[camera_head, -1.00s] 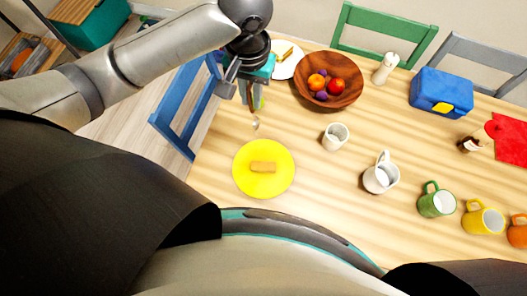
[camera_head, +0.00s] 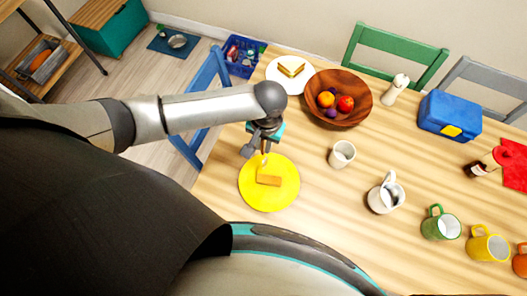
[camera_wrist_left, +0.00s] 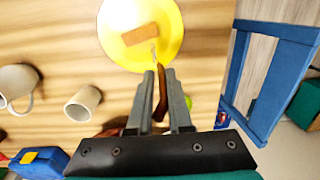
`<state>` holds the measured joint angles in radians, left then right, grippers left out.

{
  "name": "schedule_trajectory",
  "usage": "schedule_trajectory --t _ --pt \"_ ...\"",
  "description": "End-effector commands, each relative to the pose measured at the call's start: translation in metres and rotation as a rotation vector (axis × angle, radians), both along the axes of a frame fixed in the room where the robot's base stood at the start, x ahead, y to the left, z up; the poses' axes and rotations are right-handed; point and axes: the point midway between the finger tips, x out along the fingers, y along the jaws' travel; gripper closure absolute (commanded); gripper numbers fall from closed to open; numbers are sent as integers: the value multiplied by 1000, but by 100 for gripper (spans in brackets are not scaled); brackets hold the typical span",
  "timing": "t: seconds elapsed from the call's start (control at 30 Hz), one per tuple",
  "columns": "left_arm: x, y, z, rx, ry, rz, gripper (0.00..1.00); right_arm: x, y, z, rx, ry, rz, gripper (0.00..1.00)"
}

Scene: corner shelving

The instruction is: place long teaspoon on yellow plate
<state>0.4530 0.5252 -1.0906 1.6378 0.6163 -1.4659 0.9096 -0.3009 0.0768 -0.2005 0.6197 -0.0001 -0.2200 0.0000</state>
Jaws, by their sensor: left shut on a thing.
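The yellow plate (camera_head: 250,195) lies on the wooden table with a tan rectangular block (camera_head: 268,180) on it. In the left wrist view the plate (camera_wrist_left: 170,55) is ahead of the fingers. My left gripper (camera_head: 264,143) is above the plate's far edge, pointing down, shut on the long teaspoon. In the left wrist view the teaspoon's brown handle (camera_wrist_left: 162,92) is between the fingers (camera_wrist_left: 160,76), and its silver end overlaps the plate beside the block. Whether it touches the plate cannot be told. My right gripper is out of view.
A wooden fruit bowl (camera_head: 356,112) and a white plate with a sandwich (camera_head: 291,67) stand beyond the gripper. A white cup (camera_head: 342,154) and white jug (camera_head: 386,194) are to the right. A blue chair (camera_head: 207,85) borders the table's left side.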

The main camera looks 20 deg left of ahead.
Motion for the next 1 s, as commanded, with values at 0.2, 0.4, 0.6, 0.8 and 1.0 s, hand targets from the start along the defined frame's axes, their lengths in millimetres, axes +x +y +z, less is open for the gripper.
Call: schedule_trajectory --t 0.2,0.4,0.6,0.8,1.0 --pt "0 0 -18 0 -1 0 100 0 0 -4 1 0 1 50" --pt "0 0 -44 0 -1 1 100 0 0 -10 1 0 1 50" --pt "1 0 -48 -1 -2 0 100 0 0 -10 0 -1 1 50" --pt "0 0 -50 -1 -2 1 100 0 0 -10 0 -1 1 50" --pt "1 0 -51 -1 -2 0 69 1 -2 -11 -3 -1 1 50"
